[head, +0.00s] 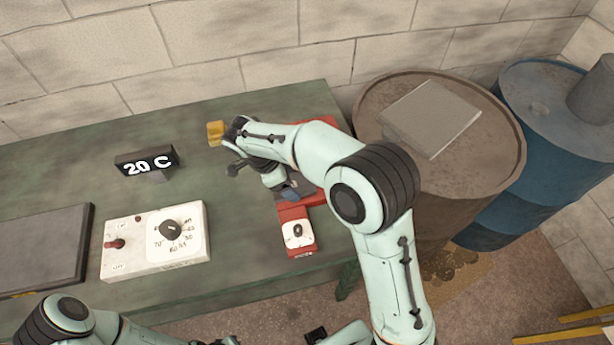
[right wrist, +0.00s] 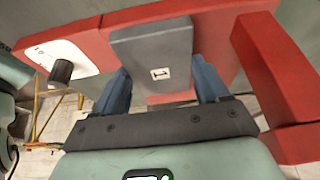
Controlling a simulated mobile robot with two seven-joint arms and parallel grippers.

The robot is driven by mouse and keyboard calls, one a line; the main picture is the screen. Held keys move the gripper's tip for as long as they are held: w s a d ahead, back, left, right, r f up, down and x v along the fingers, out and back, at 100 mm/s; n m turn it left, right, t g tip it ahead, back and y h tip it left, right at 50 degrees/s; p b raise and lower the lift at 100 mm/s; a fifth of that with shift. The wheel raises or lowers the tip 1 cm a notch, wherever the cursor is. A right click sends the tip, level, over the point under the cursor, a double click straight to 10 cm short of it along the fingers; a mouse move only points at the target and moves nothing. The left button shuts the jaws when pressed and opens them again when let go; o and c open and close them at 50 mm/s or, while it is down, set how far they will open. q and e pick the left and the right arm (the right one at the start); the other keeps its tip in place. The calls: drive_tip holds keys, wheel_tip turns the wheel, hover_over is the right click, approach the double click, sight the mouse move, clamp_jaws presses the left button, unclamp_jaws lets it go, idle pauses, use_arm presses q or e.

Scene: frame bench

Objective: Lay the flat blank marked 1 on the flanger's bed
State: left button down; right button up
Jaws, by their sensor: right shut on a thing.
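The blank marked 1 (right wrist: 152,45) is a flat dark grey plate with a white label. In the right wrist view it sits between the blue fingers of my right gripper, which is shut on it. In the head view that gripper (head: 289,190) is over the red flanger (head: 296,212), and the arm hides much of the machine. The flanger also shows in the right wrist view (right wrist: 225,22), behind the blank, with a red bar at right. I cannot tell whether the blank touches the bed. My left arm shows at the bottom left, but its gripper is out of view.
On the green bench (head: 75,165) stand a 20 C sign (head: 147,163), a white control box with a dial (head: 155,243) and a dark plate (head: 40,250). A yellow block (head: 215,133) is beside my right wrist. A rusty drum (head: 390,100) and a blue drum (head: 560,130) stand right.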

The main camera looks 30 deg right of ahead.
sight(306, 181)
drive_tip(key=d, duration=0.2)
drive_tip(key=s+d, duration=0.1)
drive_tip(key=d, duration=0.2)
drive_tip(key=shift+s, duration=0.1)
drive_tip(key=shift+a+f, duration=0.2)
drive_tip(key=shift+f, duration=0.1)
drive_tip(key=shift+f, duration=0.1)
drive_tip(key=shift+f, duration=0.1)
drive_tip(key=o, duration=1.3)
drive_tip(key=shift+c, duration=0.2)
drive_tip(key=shift+a+r, duration=0.15)
drive_tip(key=shift+r, duration=0.4)
drive_tip(key=w+a, duration=0.1)
drive_tip(key=a, duration=0.3)
drive_tip(key=w+a, duration=0.1)
drive_tip(key=a, duration=0.3)
drive_tip(key=w+a, duration=0.1)
drive_tip(key=a, duration=0.2)
drive_tip(key=shift+a+r, duration=0.2)
drive_tip(key=shift+a, duration=0.2)
